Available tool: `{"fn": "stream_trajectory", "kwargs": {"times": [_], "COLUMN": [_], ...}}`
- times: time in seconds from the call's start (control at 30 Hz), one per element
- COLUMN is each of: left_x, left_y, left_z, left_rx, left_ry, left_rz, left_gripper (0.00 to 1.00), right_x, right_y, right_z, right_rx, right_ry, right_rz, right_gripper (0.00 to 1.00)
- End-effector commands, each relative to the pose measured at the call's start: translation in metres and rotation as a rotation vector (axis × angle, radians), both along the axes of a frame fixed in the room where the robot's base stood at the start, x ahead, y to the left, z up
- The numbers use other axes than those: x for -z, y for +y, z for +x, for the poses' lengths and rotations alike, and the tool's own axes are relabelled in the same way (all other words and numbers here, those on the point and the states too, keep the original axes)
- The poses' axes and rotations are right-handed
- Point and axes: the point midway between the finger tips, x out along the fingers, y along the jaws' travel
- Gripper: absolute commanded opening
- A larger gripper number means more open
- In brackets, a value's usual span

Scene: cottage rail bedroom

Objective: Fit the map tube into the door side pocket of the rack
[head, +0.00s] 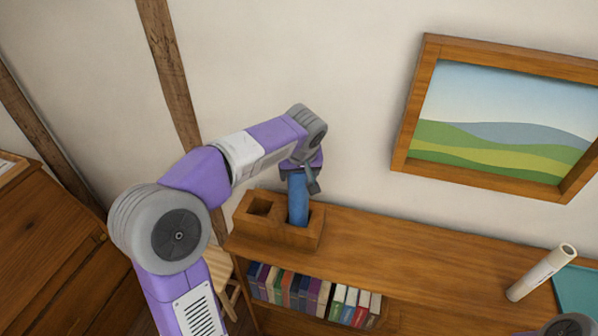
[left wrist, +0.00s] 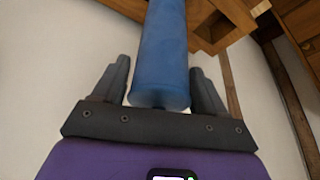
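The wooden rack (head: 283,234) stands on the left end of the shelf top and has two square pockets. A blue tube (head: 298,200), which I take for the map tube, stands in its right pocket, nearly upright; its lower end is hidden inside. The left pocket (head: 260,207) is empty. My left gripper (head: 300,176) is at the tube's top end. In the left wrist view its fingers (left wrist: 160,85) stand apart on both sides of the blue tube (left wrist: 163,50), with gaps showing. The rack (left wrist: 228,22) shows there too. My right gripper is out of view.
A cream tube (head: 542,272) lies on the shelf top (head: 420,250) at the right, beside a teal flat item (head: 578,290). Several books (head: 310,292) stand on the shelf below. A framed picture (head: 500,120) hangs on the wall. The shelf top between rack and cream tube is clear.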

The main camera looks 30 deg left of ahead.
Motion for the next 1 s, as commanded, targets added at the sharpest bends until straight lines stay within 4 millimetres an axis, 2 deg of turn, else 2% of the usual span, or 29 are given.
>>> {"fn": "stream_trajectory", "kwargs": {"times": [0.03,0.1,0.47,0.57,0.9,1.0], "left_x": [0.000,0.000,-0.005,-0.018,-0.086,-0.100], "left_y": [0.000,0.000,0.000,-0.003,-0.020,-0.023], "left_z": [0.000,0.000,0.000,-0.004,-0.026,-0.031], "left_rx": [0.000,0.000,0.000,0.001,0.002,0.001], "left_ry": [0.000,0.000,0.000,-0.004,-0.005,-0.003], "left_rz": [0.000,0.000,0.000,0.000,-0.001,0.000], "left_gripper": [0.81,0.90,0.90,0.90,0.90,0.90], "right_x": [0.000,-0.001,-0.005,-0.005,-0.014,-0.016], "right_y": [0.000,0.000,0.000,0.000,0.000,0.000], "right_z": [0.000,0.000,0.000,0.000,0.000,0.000], "right_rx": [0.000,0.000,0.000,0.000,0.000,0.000], "right_ry": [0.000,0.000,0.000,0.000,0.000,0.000], "right_rz": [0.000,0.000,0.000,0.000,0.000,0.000], "right_gripper": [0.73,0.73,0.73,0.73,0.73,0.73]}}
